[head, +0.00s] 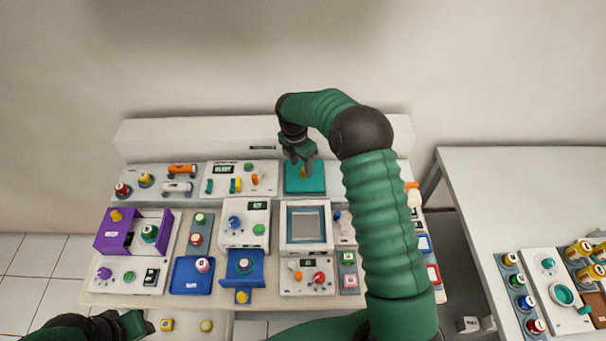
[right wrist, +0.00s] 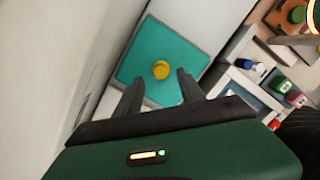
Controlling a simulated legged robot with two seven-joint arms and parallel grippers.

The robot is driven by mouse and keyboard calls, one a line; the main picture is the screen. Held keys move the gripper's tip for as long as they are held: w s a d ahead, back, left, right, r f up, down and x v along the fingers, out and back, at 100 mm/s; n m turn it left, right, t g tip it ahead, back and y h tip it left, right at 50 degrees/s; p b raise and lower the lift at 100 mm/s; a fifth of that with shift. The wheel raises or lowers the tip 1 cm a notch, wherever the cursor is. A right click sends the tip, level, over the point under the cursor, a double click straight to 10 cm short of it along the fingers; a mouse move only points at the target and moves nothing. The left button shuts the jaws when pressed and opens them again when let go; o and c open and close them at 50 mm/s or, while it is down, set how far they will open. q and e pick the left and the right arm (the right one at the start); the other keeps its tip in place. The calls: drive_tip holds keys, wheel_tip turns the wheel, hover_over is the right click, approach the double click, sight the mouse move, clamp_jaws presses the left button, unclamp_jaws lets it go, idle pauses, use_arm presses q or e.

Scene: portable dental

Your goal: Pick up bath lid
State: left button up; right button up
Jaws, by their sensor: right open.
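The bath lid (head: 305,187) is a flat teal square with a round yellow knob (right wrist: 161,69), lying at the back of the bench. The lid also shows in the right wrist view (right wrist: 150,47). My right gripper (head: 299,163) is over the lid, fingers pointing down. In the right wrist view its two dark fingers (right wrist: 160,92) are apart, with the yellow knob between and beyond them, and nothing is held. Whether the fingers touch the lid cannot be told. My left gripper (head: 138,325) is at the lower left edge, partly cut off; its fingers are unclear.
A panel with a green display (head: 240,178) stands left of the lid. A white unit with a grey window (head: 305,224) is in front. The back wall (head: 250,133) rises close behind. Several devices crowd the bench. A second table (head: 500,185) is at right, its back part bare.

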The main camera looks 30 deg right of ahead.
sight(304, 173)
drive_tip(key=shift+s+d+f, duration=0.1)
drive_tip(key=shift+d+f, duration=0.05)
drive_tip(key=shift+f, duration=0.5)
drive_tip(key=shift+s+d+f, duration=0.1)
drive_tip(key=shift+d+f, duration=0.05)
drive_tip(key=shift+f, duration=0.45)
drive_tip(key=shift+w+d+f, duration=0.2)
drive_tip(key=shift+w+f, duration=0.05)
drive_tip(key=shift+f, duration=0.15)
clamp_jaws()
